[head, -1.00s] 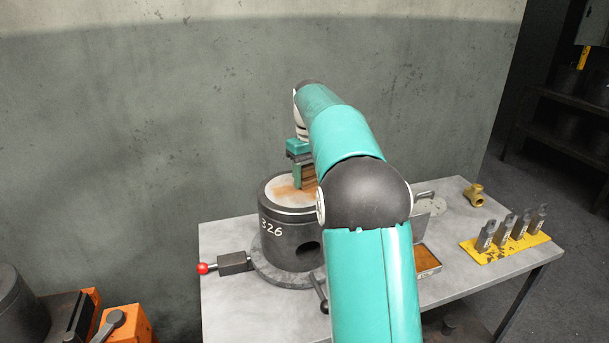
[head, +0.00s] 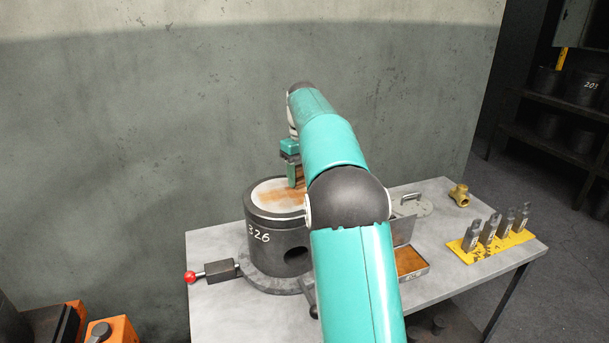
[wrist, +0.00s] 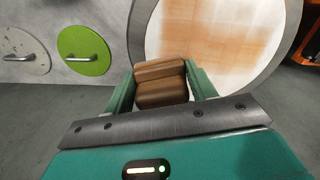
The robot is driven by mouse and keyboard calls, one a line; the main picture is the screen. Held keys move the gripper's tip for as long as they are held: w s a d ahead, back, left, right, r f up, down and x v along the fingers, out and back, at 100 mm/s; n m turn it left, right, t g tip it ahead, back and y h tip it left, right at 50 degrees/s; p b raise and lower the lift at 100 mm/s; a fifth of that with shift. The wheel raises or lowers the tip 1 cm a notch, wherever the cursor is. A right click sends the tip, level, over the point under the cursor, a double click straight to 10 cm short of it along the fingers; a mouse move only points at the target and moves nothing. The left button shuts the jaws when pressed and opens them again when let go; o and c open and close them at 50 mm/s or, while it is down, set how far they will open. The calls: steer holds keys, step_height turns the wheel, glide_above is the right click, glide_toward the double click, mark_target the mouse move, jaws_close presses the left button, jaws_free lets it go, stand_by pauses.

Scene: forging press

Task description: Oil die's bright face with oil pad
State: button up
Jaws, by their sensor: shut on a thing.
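The die (head: 268,246), a dark cylinder marked 326, stands upright on the bench. Its bright face (head: 262,187) is on top, with orange-brown streaks over part of it and pale metal elsewhere. In the wrist view the face (wrist: 215,35) shows a broad brown smear with pale patches at its right. My gripper (wrist: 161,82) is shut on the brown oil pad (wrist: 160,84), which sits between its green fingers at the face's edge in that picture. In the head view my gripper (head: 292,176) is over the face, partly hidden by my arm. I cannot tell whether the pad touches.
A rusty-brown open tray (head: 410,262) and a grey handled lid (head: 408,206) are right of the die. Beyond are a brass fitting (head: 459,195) and a yellow rack (head: 485,245) of several metal pieces. A red-knobbed clamp (head: 219,269) juts left. The wrist view shows a green handled disc (wrist: 84,50).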

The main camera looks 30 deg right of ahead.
mark_target(258, 194)
steer(key=shift+w+a, duration=0.4)
steer(key=shift+a, duration=1.65)
steer(key=shift+w+a, duration=0.45)
steer(key=shift+a, duration=1.65)
steer(key=shift+w+a, duration=0.4)
steer(key=shift+a, duration=1.65)
steer(key=shift+r, duration=3)
steer(key=shift+r, duration=1.5)
